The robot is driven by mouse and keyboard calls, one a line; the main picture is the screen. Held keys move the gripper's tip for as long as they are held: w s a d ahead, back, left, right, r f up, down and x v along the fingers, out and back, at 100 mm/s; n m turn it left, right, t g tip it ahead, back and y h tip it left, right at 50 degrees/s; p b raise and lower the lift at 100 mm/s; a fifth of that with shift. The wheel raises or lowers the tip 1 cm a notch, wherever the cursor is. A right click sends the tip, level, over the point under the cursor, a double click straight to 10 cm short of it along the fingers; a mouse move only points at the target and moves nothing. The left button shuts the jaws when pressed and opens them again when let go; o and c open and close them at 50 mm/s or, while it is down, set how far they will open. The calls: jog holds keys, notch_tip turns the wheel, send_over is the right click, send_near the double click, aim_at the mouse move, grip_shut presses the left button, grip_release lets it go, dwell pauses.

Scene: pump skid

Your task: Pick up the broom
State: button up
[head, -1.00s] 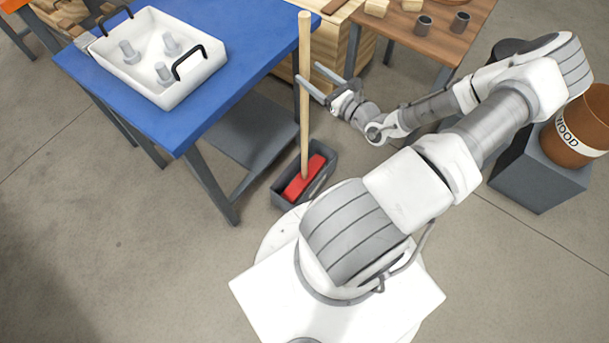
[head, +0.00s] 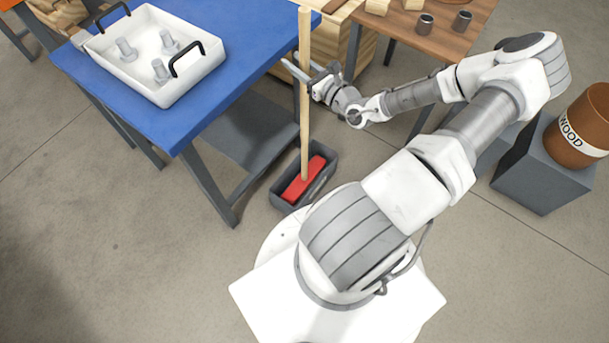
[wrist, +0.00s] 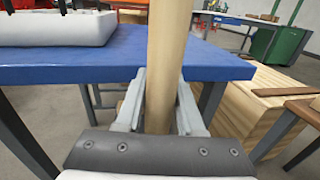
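The broom stands upright, with a pale wooden handle (head: 305,120) and a red head (head: 303,181) sitting in a dark grey open box (head: 282,190) on the floor. My gripper (head: 300,69) is at the upper part of the handle, its fingers spread on either side of it. In the wrist view the handle (wrist: 163,60) runs between the two fingers (wrist: 160,98), and a small gap shows beside it. The gripper looks open. The exact contact is hard to tell.
A blue table (head: 235,75) with a white tray (head: 150,75) of grey parts stands left of the broom, close to the handle. A wooden crate (wrist: 252,105) and a brown table (head: 440,28) with cups are behind. A brown barrel (head: 580,140) stands at right.

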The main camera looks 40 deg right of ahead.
grip_shut()
jog(key=shift+r, duration=0.1)
